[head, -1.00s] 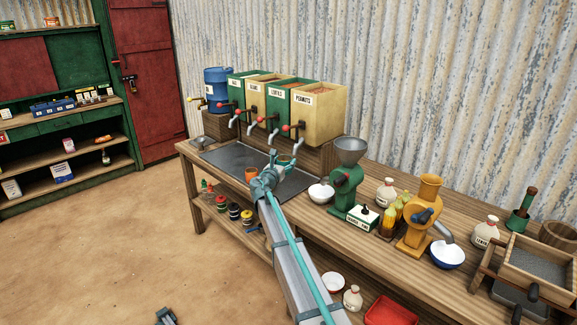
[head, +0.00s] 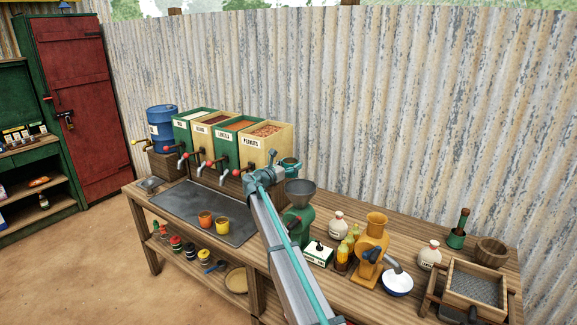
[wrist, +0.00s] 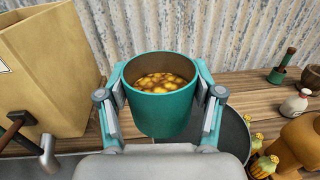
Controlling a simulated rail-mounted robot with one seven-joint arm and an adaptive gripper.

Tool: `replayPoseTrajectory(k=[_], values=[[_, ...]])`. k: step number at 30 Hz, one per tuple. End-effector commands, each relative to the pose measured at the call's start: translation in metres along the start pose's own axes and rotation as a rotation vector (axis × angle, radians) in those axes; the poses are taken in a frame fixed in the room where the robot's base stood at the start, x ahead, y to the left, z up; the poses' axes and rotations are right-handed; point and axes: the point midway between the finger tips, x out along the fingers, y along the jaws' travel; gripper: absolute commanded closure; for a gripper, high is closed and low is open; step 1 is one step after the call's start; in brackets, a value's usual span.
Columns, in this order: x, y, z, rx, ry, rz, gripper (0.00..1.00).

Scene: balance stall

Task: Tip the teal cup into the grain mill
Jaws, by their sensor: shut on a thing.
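The teal cup (wrist: 165,112) is between the fingers of my gripper (wrist: 160,98), which is shut on it. It is upright and holds yellow-brown pieces, seen from above in the wrist view. In the head view the cup (head: 289,165) is raised beside the peanuts bin, just above the grey hopper (head: 300,188) of a green mill (head: 302,222). In the wrist view the dark round hopper (wrist: 232,138) shows partly behind and right of the cup. My arm covers part of the green mill's left side.
An orange grinder (head: 372,243) with a spout over a white bowl (head: 397,284) stands to the right. The peanuts bin (head: 262,145) is close on the left.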

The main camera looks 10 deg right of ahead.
Motion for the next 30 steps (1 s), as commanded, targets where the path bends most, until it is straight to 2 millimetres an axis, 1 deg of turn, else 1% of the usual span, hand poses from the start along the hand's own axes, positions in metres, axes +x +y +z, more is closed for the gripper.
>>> replayPoseTrajectory(k=[4,8,14,16,30], values=[[0.0,-0.004,-0.002,0.052,0.006,-0.009,0.73],[0.0,-0.007,-0.005,0.151,0.017,-0.009,0.73],[0.0,-0.011,-0.013,0.362,0.04,-0.008,0.73],[0.0,-0.011,-0.013,0.464,0.052,-0.008,0.73],[0.001,-0.011,-0.017,0.643,0.072,-0.007,0.73]])
